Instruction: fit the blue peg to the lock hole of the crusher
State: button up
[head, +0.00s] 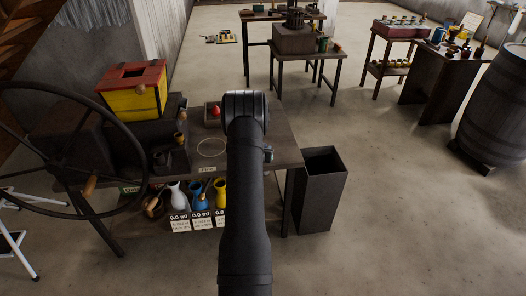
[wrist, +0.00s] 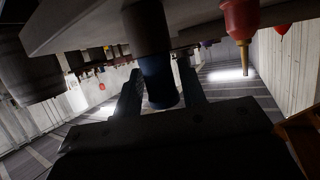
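The blue peg (wrist: 160,82) shows in the wrist view as a blue cylinder with a dark cylindrical part joining it above in the picture. My gripper (wrist: 158,88) has one finger on each side of the blue part. The fingers look close to it, but I cannot tell whether they touch. In the head view my own arm hides the gripper and the peg. A machine with a yellow box with red top (head: 135,92) and a large dark handwheel (head: 130,125) stands at left; it may be the crusher. I cannot make out its lock hole.
A dark table (head: 282,150) lies under my arm, with a small tray holding a red thing (head: 215,112). A red piece with a brass tip (wrist: 240,18) is at the wrist view's upper right. A dark bin (head: 318,190) stands right of the table. Jugs (head: 200,196) stand below it.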

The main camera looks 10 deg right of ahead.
jog(key=c, duration=0.6)
jog(key=shift+r, duration=0.15)
jog(key=shift+c, duration=0.2)
jog(key=shift+r, duration=0.65)
notch_tip(320, 180, up, 2)
jog(key=shift+r, duration=0.2)
jog(key=s+d+r, duration=0.6)
jog(key=s+d, duration=0.1)
jog(key=d, duration=0.1)
jog(key=s+a+r+n+y, duration=0.1)
jog(key=a+r, duration=0.4)
jog(key=a, duration=1.1)
jog(key=s+a+r+n+y, duration=0.1)
jog(key=a+r+n+y, duration=0.2)
jog(key=a, duration=1.3)
jog(key=s+a+r+n+y, duration=0.1)
jog(key=a+r, duration=0.5)
jog(key=a, duration=1)
jog(key=shift+a+r+n+t+y, duration=0.3)
jog(key=shift+a+n+t+y, duration=0.15)
jog(key=shift+y, duration=0.45)
jog(key=shift+d, duration=0.1)
